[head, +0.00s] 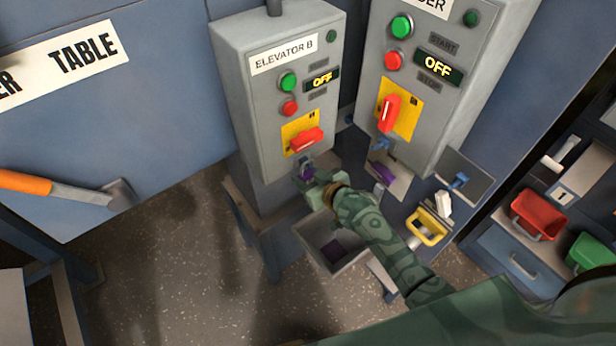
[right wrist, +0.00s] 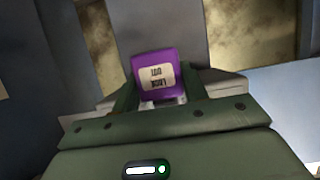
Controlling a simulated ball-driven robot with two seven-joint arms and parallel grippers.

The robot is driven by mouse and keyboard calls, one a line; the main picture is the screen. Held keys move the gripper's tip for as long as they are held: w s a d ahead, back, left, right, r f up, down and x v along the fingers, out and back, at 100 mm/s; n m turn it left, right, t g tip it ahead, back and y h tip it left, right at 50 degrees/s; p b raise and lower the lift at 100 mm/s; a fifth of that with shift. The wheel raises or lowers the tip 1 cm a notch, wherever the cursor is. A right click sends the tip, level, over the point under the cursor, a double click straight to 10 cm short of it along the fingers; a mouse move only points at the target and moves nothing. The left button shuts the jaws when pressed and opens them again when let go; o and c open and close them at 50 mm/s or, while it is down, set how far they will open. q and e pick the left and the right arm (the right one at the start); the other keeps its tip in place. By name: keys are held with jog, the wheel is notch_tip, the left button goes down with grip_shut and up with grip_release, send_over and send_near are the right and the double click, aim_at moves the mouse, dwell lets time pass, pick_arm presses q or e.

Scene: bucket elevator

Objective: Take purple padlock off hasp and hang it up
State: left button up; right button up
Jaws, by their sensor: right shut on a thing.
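The purple padlock (right wrist: 157,80) is between the two green fingers of my right gripper (head: 318,186), which is shut on it. Its pale "LOCK OUT" label appears upside down in the right wrist view. In the head view a small purple part of the padlock (head: 306,172) shows just below the red switch handle (head: 306,140) of the Elevator B box (head: 262,110). That handle lies nearly level on a yellow plate. The fingers hide the shackle, so I cannot tell whether it is still through the hasp. My left gripper is not in view.
A second grey box (head: 425,115) stands to the right with an upright red handle (head: 389,113). Below it are a purple item (head: 382,172), a blue hook (head: 459,180) and a yellow-framed item (head: 427,228). An open grey bin (head: 352,262) sits under my right arm.

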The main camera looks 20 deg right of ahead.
jog(key=shift+s+r, duration=0.1)
jog(key=o, duration=0.6)
jog(key=shift+f, duration=0.25)
jog(key=o, duration=0.4)
jog(key=shift+o, duration=0.2)
jog(key=p+v, duration=0.3)
jog(key=v, duration=1.3)
jog(key=shift+s+f, duration=0.15)
jog(key=shift+s, duration=0.25)
jog(key=shift+a, duration=0.15)
